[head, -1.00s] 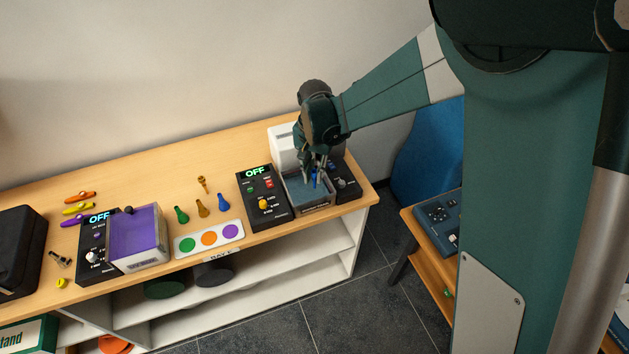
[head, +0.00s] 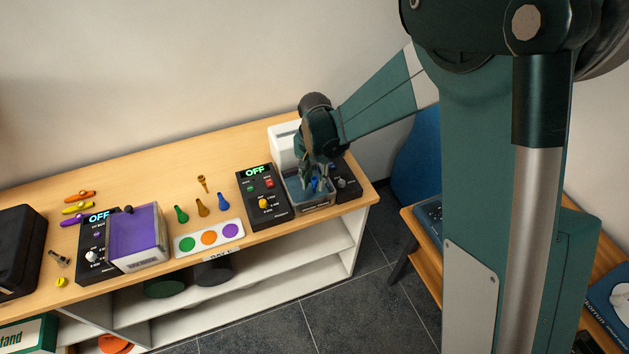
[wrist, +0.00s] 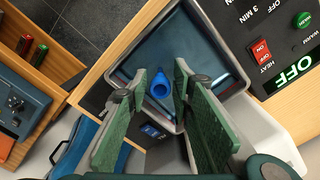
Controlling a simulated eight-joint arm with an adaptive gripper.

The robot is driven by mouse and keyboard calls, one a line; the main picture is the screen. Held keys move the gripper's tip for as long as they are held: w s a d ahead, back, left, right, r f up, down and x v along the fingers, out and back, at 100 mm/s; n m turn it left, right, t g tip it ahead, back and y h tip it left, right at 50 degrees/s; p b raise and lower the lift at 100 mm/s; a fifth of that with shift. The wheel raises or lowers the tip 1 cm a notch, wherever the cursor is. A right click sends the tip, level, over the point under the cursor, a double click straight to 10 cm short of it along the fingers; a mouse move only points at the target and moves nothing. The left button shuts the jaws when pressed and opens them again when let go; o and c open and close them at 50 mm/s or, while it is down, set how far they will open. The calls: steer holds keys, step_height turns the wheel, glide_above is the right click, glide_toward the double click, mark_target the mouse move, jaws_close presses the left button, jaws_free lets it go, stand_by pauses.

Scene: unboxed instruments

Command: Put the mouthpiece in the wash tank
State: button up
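A blue mouthpiece (wrist: 161,86) is inside the grey wash tank (wrist: 237,77), its round open end facing the wrist camera. In the head view the blue piece (head: 314,185) shows within the tank (head: 318,208), at the right end of the bench. My gripper (wrist: 157,76) is over the tank with its green-padded fingers on either side of the mouthpiece. Gaps show between both fingers and the piece, so the gripper is open. Whether the mouthpiece touches the tank floor is hard to tell.
A black control box (head: 262,197) reading OFF stands left of the tank; another dark box (head: 346,183) is right of it. A brass piece (head: 203,183), several coloured bulb-shaped pieces and a dotted card (head: 208,238) lie left. A purple-topped tank (head: 138,235) stands farther left.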

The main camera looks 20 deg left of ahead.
steer(key=shift+o, duration=0.4)
steer(key=shift+r, duration=0.15)
step_height(320, 180, up, 12)
stand_by(0.8)
stand_by(0.5)
steer(key=shift+d+r, duration=0.1)
steer(key=s+d+r+t, duration=0.1)
steer(key=d+r, duration=0.4)
steer(key=d, duration=0.4)
steer(key=s+d+r+t+y, duration=0.1)
steer(key=d+r, duration=0.3)
steer(key=d, duration=0.5)
steer(key=s+d+r+t, duration=0.1)
steer(key=d+r, duration=0.4)
steer(key=d, duration=0.5)
steer(key=s+d+t, duration=0.2)
steer(key=s+d, duration=0.5)
steer(key=d, duration=0.4)
steer(key=s+d+t+h, duration=0.1)
steer(key=s+d+t, duration=0.1)
steer(key=s+d, duration=0.6)
steer(key=d, duration=0.2)
steer(key=shift+d+r, duration=0.35)
steer(key=shift+d, duration=0.05)
